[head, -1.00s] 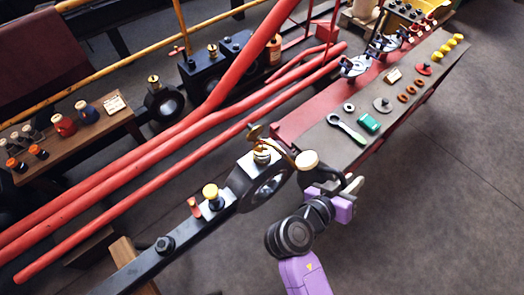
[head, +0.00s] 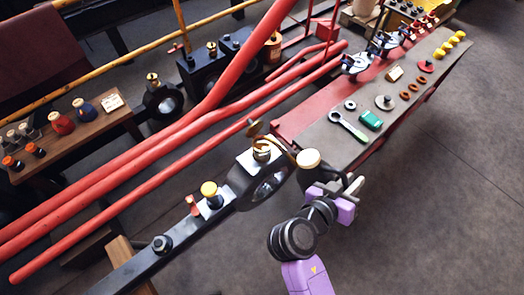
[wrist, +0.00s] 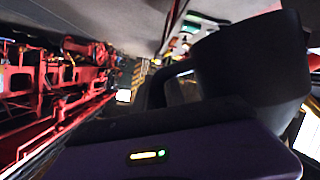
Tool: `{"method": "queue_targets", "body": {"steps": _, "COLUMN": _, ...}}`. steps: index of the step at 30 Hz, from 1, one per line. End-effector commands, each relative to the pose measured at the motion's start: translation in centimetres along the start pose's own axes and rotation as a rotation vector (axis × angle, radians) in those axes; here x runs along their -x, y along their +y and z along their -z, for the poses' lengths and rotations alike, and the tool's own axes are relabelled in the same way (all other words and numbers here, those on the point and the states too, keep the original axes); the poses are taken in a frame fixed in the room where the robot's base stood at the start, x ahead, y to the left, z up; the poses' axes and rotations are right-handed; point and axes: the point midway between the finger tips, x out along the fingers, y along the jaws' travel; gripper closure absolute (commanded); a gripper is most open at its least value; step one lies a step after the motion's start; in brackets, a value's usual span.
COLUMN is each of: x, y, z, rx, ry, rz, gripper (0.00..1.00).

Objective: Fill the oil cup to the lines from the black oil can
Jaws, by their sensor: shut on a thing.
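The oil cup (head: 262,153) is a small brass and glass fitting on a pale block atop the black rod end. Its round brass lid (head: 256,128) appears swung up beside it. My gripper (head: 345,196) is shut on the black oil can (head: 326,174), right of the rod end. The can has a cream round top and a thin brass spout (head: 284,146) that reaches left to the cup's mouth. The can's dark body fills much of the wrist view (wrist: 255,65). The oil level, the lines and any flow of oil are too small to tell.
Red rods (head: 170,140) run diagonally behind the cup. A yellow-topped fitting (head: 210,190) stands lower left on the black rod (head: 140,262). The floor at lower right is clear.

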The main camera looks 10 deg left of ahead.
Motion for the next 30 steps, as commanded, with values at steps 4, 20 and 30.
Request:
{"method": "queue_targets", "body": {"steps": 4, "x": -1.0, "y": -1.1, "z": -2.3, "rx": -0.076, "ry": 0.001, "rz": 0.030, "gripper": 1.00}}
{"method": "queue_targets", "body": {"steps": 20, "x": -2.1, "y": -3.5, "z": -5.1, "rx": -0.269, "ry": 0.000, "rz": 0.110, "gripper": 1.00}}
{"method": "queue_targets", "body": {"steps": 30, "x": -2.7, "y": -5.8, "z": -6.6, "rx": -0.441, "ry": -0.002, "rz": 0.181, "gripper": 1.00}}
